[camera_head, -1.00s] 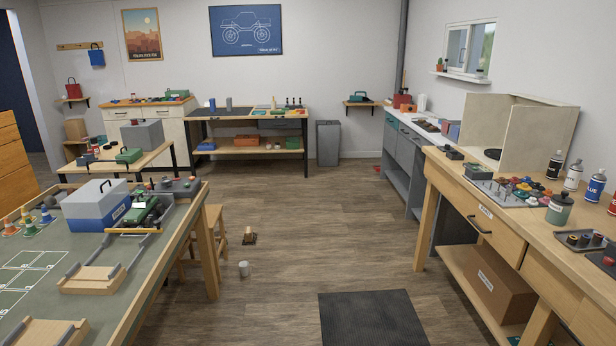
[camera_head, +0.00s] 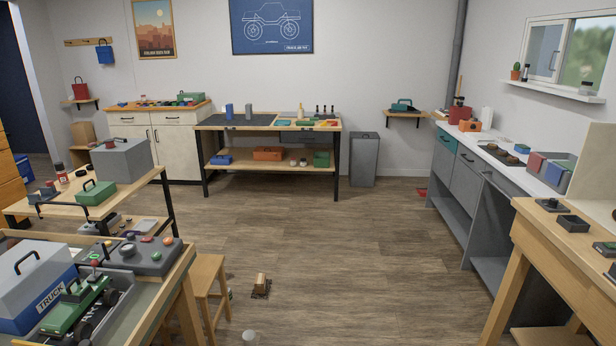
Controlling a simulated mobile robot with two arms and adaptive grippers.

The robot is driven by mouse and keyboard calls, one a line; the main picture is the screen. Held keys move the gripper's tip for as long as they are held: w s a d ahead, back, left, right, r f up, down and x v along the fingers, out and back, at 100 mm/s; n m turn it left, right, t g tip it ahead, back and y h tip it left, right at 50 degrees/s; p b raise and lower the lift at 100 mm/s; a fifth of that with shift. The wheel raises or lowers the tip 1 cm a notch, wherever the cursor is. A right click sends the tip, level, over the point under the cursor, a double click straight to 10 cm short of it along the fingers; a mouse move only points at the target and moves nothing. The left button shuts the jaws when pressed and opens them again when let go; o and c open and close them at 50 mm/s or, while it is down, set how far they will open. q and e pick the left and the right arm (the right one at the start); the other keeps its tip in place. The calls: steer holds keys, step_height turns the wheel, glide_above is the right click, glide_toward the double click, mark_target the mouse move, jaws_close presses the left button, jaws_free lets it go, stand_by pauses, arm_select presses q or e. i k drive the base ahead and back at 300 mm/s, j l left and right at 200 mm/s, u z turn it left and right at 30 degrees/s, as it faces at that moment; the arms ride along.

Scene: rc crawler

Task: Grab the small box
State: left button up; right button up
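Neither of my grippers is in view. Several boxes show, and I cannot tell which is the small box. On the lower shelf of the back workbench (camera_head: 330,168) are a blue box (camera_head: 221,160), an orange box (camera_head: 268,153) and a green box (camera_head: 321,159). A green box with a handle (camera_head: 95,192) sits on the left table, in front of a larger grey box (camera_head: 122,160). A small brown block-like object (camera_head: 261,284) lies on the floor beside a wooden stool.
A wooden stool (camera_head: 208,275) and the left table (camera_head: 185,265) with a grey TRUCK case (camera_head: 35,285) flank the left. Grey cabinets (camera_head: 470,190) and a wooden workbench (camera_head: 520,235) stand right. A grey bin (camera_head: 364,160) stands at the back. The middle floor is open.

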mark_target(260, 282)
steer(key=i+z, duration=0.15)
steer(key=i, duration=0.85)
steer(key=i+j+z, duration=0.1)
steer(key=i, duration=0.9)
